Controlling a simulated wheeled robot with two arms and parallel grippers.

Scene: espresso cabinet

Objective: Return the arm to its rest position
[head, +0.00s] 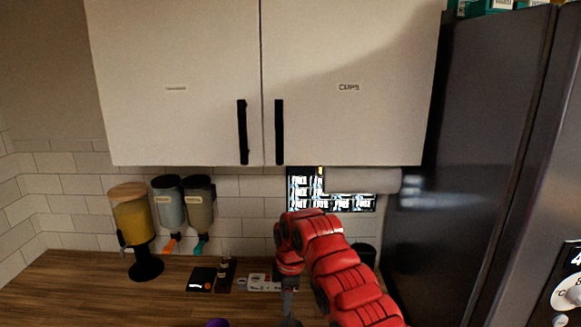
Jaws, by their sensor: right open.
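My right arm, red with dark joints, reaches up from the bottom edge right of centre and bends down over the wooden counter. My right gripper (289,308) hangs at its end, grey, pointing down near the bottom edge. It is open, and I see nothing held in it. My left gripper is out of view. The white wall cabinet above has a left door (175,60) and a right door (350,50) labelled CUPS. Both doors are shut, with black upright handles at the middle.
A yellow-filled dispenser (133,218) stands on the left of the counter (80,295). Two wall dispensers hang beside it. Small items lie left of my gripper, and a purple object (216,323) shows at the bottom edge. A dark fridge (465,150) blocks the right side.

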